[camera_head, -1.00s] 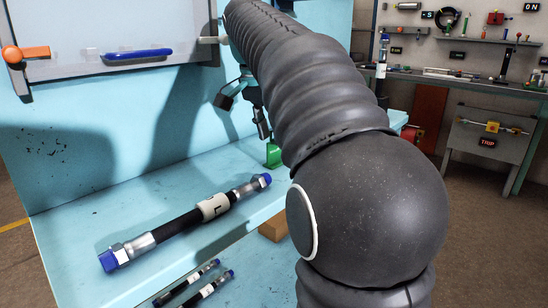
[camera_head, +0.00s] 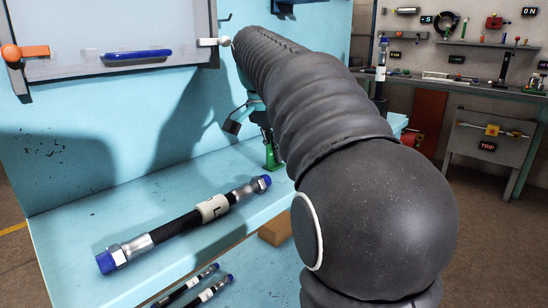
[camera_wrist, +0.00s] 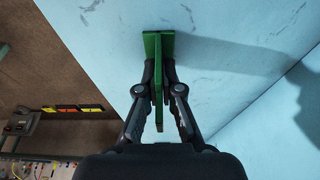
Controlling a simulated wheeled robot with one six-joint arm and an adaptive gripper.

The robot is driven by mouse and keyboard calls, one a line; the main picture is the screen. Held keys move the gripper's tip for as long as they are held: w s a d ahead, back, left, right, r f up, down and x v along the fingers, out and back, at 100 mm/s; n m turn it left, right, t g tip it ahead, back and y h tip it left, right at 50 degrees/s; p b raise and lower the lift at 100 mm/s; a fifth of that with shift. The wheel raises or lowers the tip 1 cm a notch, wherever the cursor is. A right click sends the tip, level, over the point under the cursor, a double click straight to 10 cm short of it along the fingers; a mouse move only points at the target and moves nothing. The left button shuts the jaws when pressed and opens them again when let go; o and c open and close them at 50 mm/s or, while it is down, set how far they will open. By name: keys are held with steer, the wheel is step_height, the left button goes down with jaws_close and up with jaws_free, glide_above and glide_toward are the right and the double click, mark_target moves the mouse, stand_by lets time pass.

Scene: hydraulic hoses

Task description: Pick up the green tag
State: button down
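The green tag (camera_wrist: 158,78) stands upright on the light blue bench, with a wider green base at the top of the wrist view. It also shows in the head view (camera_head: 272,157), partly hidden by my gripper. My gripper (camera_wrist: 159,68) is down at the tag, with one dark finger on each side of its thin upright plate. The fingers are very close to the plate. I cannot tell whether they press on it or leave a small gap.
A large hose with blue end caps and a pale "L" label (camera_head: 212,208) lies on the bench left of the tag. Smaller hoses (camera_head: 205,292) lie lower down. A blue back wall (camera_head: 150,150) rises behind the bench. A brown block (camera_head: 274,231) sits below the bench edge.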

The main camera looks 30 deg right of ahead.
steer(key=shift+r, duration=0.1)
steer(key=shift+r, duration=0.5)
step_height(320, 180, up, 3)
steer(key=shift+p, duration=0.55)
steer(key=s+d+r+p, duration=0.1)
steer(key=s+d+r, duration=0.5)
steer(key=d, duration=0.3)
steer(key=shift+s+d+r, duration=0.25)
steer(key=shift+s+r, duration=0.15)
steer(key=w+a+f, duration=0.2)
steer(key=a, duration=0.1)
steer(key=w+a+f, duration=0.2)
steer(key=a, duration=0.1)
steer(key=w+a+f+b, duration=0.1)
steer(key=w+a+f, duration=0.1)
steer(key=a+f, duration=0.1)
steer(key=shift+w+a, duration=0.2)
steer(key=shift+w, duration=0.2)
steer(key=shift+f, duration=1.8)
steer(key=shift+f+b, duration=0.3)
steer(key=shift+b, duration=0.05)
steer(key=c, duration=1.3)
jaws_free()
steer(key=shift+r, duration=0.1)
